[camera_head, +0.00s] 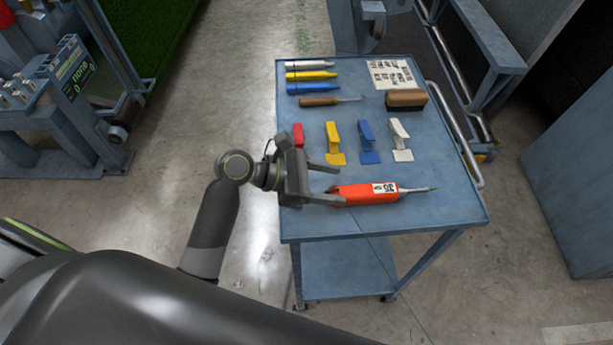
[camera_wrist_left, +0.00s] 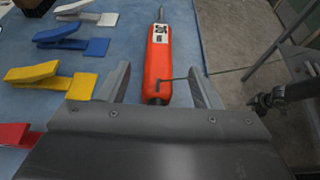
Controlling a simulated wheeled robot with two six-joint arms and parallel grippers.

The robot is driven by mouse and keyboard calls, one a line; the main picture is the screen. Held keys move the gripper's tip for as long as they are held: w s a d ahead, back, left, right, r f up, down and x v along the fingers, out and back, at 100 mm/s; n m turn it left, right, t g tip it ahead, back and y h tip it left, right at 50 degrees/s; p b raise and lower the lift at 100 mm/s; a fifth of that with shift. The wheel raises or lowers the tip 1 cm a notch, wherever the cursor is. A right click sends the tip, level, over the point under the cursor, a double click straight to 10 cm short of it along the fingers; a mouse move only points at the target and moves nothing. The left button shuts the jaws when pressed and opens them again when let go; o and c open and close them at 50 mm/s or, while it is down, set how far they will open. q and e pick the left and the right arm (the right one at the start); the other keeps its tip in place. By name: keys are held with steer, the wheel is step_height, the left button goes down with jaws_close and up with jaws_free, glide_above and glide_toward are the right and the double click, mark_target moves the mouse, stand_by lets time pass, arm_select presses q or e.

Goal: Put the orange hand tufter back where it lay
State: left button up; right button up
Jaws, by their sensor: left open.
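The orange hand tufter (camera_head: 364,193) lies on the blue cart top near its front edge, its thin metal tip pointing right. It has a white label with a black code. My left gripper (camera_head: 335,182) is open at the tufter's left end. In the left wrist view the tufter (camera_wrist_left: 158,65) lies lengthwise, its near end between the two spread fingers (camera_wrist_left: 157,88), with a gap on each side. My right gripper is not in view.
The cart (camera_head: 440,205) also holds red, yellow (camera_head: 334,143), blue (camera_head: 369,143) and white (camera_head: 400,140) clamp-like tools in a row, a brush (camera_head: 406,99), a wooden-handled pick (camera_head: 320,101), several markers and a printed sheet (camera_head: 393,74). A rail runs along its right side.

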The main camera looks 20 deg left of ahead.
arm_select(q)
steer(key=shift+v, duration=2.9)
